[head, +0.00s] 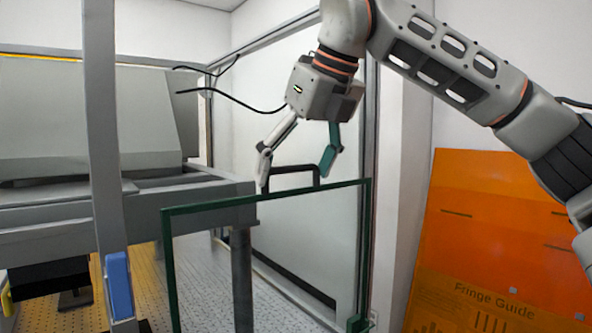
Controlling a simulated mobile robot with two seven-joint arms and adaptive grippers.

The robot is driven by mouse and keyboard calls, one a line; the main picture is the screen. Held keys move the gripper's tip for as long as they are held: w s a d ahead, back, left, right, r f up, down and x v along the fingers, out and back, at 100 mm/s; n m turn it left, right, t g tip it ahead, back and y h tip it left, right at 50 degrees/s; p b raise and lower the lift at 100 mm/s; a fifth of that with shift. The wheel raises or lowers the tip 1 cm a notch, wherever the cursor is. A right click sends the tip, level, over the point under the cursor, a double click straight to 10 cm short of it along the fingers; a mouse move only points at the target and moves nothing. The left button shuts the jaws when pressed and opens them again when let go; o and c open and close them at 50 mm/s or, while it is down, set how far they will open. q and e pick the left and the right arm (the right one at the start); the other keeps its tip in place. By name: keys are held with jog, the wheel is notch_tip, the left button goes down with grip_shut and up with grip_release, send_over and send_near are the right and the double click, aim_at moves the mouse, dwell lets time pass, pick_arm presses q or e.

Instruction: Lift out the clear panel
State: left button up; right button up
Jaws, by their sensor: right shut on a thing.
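The clear panel (215,202) has a dark green frame and stands upright in the lower middle of the head view. I see through it to the floor and the machine behind, and its bottom edge is cut off by the picture. A black handle (292,169) rises from its top edge. My right gripper (296,176) reaches down from above and is shut on the handle, one finger at each end. The finger on the right looks teal. My left gripper is not in view.
A large grey machine on a grey table (120,212) fills the left. A grey upright post (101,130) with a blue block (118,285) stands in front of it. An orange panel (500,215) marked "Fringe Guide" leans at the right. Black cables (232,98) hang behind my gripper.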

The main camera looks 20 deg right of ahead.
jog(key=shift+r, duration=6.75)
jog(key=shift+s, duration=0.1)
jog(key=s+d, duration=0.1)
jog(key=s, duration=0.2)
jog(key=s+d+r, duration=0.1)
jog(key=s, duration=0.3)
jog(key=s+d+r, duration=0.1)
jog(key=s+d, duration=0.1)
jog(key=s, duration=0.2)
jog(key=shift+s, duration=0.1)
